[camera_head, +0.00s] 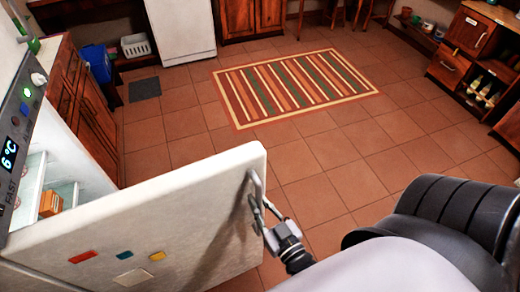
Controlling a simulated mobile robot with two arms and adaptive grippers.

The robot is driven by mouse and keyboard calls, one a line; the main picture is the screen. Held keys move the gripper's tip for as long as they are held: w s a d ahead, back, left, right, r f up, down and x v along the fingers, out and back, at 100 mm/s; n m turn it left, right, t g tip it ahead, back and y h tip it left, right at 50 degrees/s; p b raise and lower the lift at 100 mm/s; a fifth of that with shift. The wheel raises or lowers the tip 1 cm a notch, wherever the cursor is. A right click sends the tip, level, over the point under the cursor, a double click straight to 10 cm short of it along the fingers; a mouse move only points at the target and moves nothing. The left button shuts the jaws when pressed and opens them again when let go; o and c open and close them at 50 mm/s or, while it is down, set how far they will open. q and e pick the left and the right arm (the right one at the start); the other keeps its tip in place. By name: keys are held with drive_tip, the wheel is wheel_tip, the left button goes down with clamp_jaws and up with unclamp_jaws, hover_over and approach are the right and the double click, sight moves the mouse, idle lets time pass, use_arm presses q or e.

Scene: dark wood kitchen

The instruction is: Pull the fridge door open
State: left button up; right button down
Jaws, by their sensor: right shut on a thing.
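The white fridge door (165,215) stands partly open at the lower left, with several coloured magnets on its outer face. Its metal handle (255,188) is near the door's free edge. My right gripper (262,212) is at the handle and shut on it; the exact finger contact is small and hard to make out. The fridge body (62,150) is at the left, its inside showing shelves and an orange-brown box (50,203). A display panel on the fridge reads 6°C. My left gripper is not in view.
A striped rug (290,85) lies on the tiled floor, which is clear around the door. Wooden cabinets (85,100) stand beyond the fridge at left. A blue bin (97,63) and a white basket (135,45) are behind. A wooden shelf unit (470,50) stands at right.

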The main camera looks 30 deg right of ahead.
drive_tip(key=c, duration=1.8)
unclamp_jaws()
drive_tip(key=shift+c, duration=0.2)
drive_tip(key=s, duration=1.2)
drive_tip(key=shift+a, duration=0.4)
